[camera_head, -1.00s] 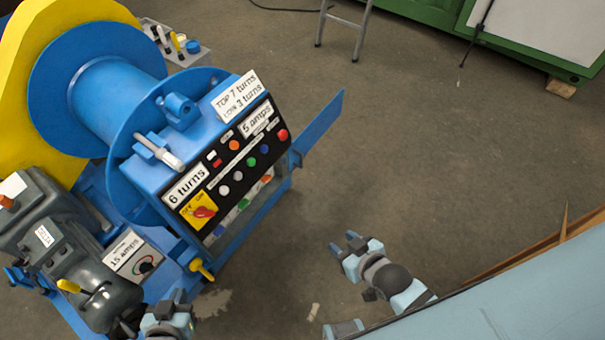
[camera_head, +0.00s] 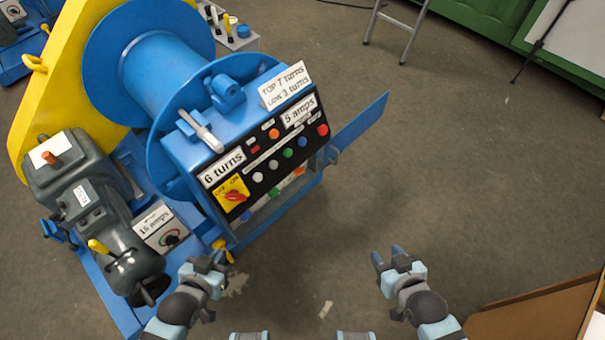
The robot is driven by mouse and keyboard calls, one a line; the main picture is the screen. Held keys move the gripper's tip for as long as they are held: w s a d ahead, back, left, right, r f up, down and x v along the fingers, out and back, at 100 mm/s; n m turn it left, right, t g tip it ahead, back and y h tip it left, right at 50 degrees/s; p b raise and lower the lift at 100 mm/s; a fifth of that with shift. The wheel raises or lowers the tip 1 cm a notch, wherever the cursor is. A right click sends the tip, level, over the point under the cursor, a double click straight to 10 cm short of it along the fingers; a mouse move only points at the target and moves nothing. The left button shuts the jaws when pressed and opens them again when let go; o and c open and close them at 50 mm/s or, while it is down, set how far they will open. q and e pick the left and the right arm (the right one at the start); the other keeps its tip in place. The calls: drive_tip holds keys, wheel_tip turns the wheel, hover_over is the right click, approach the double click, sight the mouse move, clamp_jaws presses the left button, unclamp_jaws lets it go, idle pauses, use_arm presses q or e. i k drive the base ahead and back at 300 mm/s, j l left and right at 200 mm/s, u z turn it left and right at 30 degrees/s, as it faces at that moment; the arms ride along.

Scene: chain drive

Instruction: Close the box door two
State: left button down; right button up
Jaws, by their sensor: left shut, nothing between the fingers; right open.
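The blue control box (camera_head: 186,157) stands left of centre, its dark front panel carrying buttons and labels such as "6 turns" and "5 amps". A flat blue door (camera_head: 358,124) sticks out to the right from the box's right side and stands open. My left gripper (camera_head: 209,261) is shut and empty, just below the box's lower front corner near a yellow handle (camera_head: 222,248). Whether it touches the handle I cannot tell. My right gripper (camera_head: 391,260) is open and empty over the floor, below and apart from the door.
A blue spool (camera_head: 160,75) with a yellow guard (camera_head: 52,85) stands behind the box. A grey motor (camera_head: 92,205) is at left. A ladder (camera_head: 408,30) and green cabinet (camera_head: 484,22) are at the back. A brown board (camera_head: 535,310) is lower right. The floor right of the door is clear.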

sight(354, 130)
drive_tip(key=i+l+u, duration=0.1)
drive_tip(key=i+l, duration=0.15)
drive_tip(key=i+l+u, duration=0.1)
drive_tip(key=i+l, duration=0.15)
drive_tip(key=l, duration=0.25)
drive_tip(key=i+l, duration=0.2)
drive_tip(key=l, duration=0.2)
drive_tip(key=i+l+u, duration=0.15)
drive_tip(key=l, duration=0.25)
drive_tip(key=i+l+u, duration=0.1)
drive_tip(key=i+l, duration=0.2)
drive_tip(key=l, duration=0.15)
drive_tip(key=i+l+u, duration=0.1)
drive_tip(key=l, duration=0.35)
drive_tip(key=i+l+u, duration=0.1)
drive_tip(key=i+l, duration=0.15)
drive_tip(key=l, duration=0.2)
drive_tip(key=i+l+u, duration=0.1)
drive_tip(key=l, duration=0.4)
drive_tip(key=i+j+u, duration=0.1)
drive_tip(key=i, duration=0.25)
